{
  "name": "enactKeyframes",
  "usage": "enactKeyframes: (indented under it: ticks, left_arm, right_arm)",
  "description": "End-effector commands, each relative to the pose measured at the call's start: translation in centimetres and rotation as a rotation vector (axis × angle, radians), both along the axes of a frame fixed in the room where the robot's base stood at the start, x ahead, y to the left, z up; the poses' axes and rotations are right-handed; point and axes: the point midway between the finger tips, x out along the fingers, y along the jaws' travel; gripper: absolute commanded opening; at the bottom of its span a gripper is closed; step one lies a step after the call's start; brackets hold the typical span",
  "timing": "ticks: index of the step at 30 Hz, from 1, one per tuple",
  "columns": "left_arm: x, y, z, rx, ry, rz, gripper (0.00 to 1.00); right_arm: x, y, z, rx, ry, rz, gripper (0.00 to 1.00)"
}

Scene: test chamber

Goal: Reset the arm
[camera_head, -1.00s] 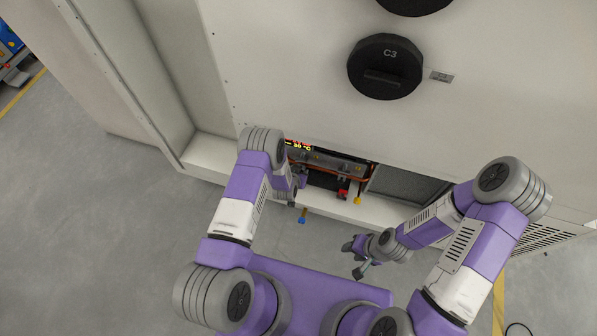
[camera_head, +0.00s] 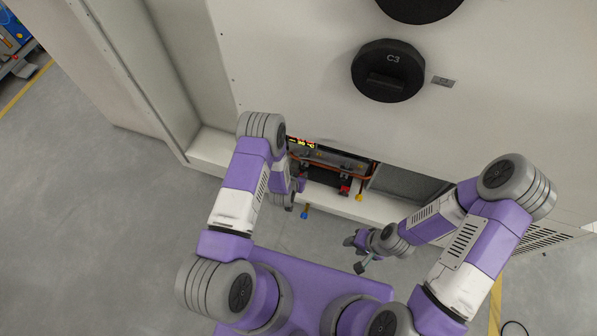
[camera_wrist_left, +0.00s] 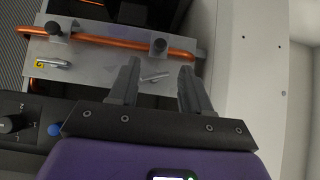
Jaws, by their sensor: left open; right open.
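My left arm comes in from the left in the head view and bends down in front of the white cabinet. My right gripper (camera_head: 356,254) is open and empty, over the floor in front of the cabinet.
The white cabinet (camera_head: 290,70) has a round black cover marked C3 (camera_head: 388,71). Grey floor (camera_head: 90,230) is free at left.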

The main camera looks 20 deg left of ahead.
Motion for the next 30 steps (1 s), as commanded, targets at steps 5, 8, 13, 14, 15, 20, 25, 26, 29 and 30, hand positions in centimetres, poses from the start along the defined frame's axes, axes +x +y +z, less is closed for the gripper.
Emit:
enactKeyframes:
  ticks: [5, 8, 13, 14, 15, 20, 25, 26, 29, 30]
  left_arm:
    - [0.0, 0.0, 0.0, 0.000, -0.001, 0.000, 0.48]
    - [0.0, 0.0, 0.0, 0.000, -0.001, 0.000, 0.48]
    - [0.0, 0.0, 0.0, -0.001, 0.000, 0.001, 0.48]
    - [0.0, 0.0, 0.0, -0.002, 0.003, 0.002, 0.48]
    - [-0.3, 0.0, 0.0, -0.010, 0.016, 0.007, 0.48]
    - [-4.9, -0.7, 0.7, -0.118, 0.205, 0.060, 0.48]
    - [-13.8, -3.5, 3.8, -0.295, 0.525, 0.107, 0.48]
    - [-15.3, -4.0, 4.5, -0.321, 0.573, 0.109, 0.48]
    - [-19.2, -5.2, 6.5, -0.380, 0.702, 0.110, 0.48]
    - [-20.3, -5.6, 7.2, -0.396, 0.738, 0.108, 0.48]
  right_arm:
    - [0.0, 0.0, 0.0, 0.000, 0.000, 0.000, 0.43]
    - [0.0, 0.0, 0.0, 0.000, 0.000, 0.000, 0.43]
    - [0.0, 0.0, 0.0, 0.000, 0.000, 0.000, 0.43]
    - [0.0, 0.0, 0.0, 0.000, 0.000, 0.000, 0.43]
    - [0.0, 0.0, 0.0, 0.000, 0.000, 0.000, 0.43]
    - [0.0, 0.0, 0.0, 0.000, 0.000, 0.000, 0.43]
    - [0.0, 0.0, 0.0, 0.000, 0.000, 0.000, 0.43]
    - [0.0, 0.0, 0.0, 0.000, 0.000, 0.000, 0.43]
    - [0.0, 0.0, 0.0, 0.000, 0.000, 0.000, 0.43]
    - [0.0, 0.0, 0.0, 0.000, 0.000, 0.000, 0.43]
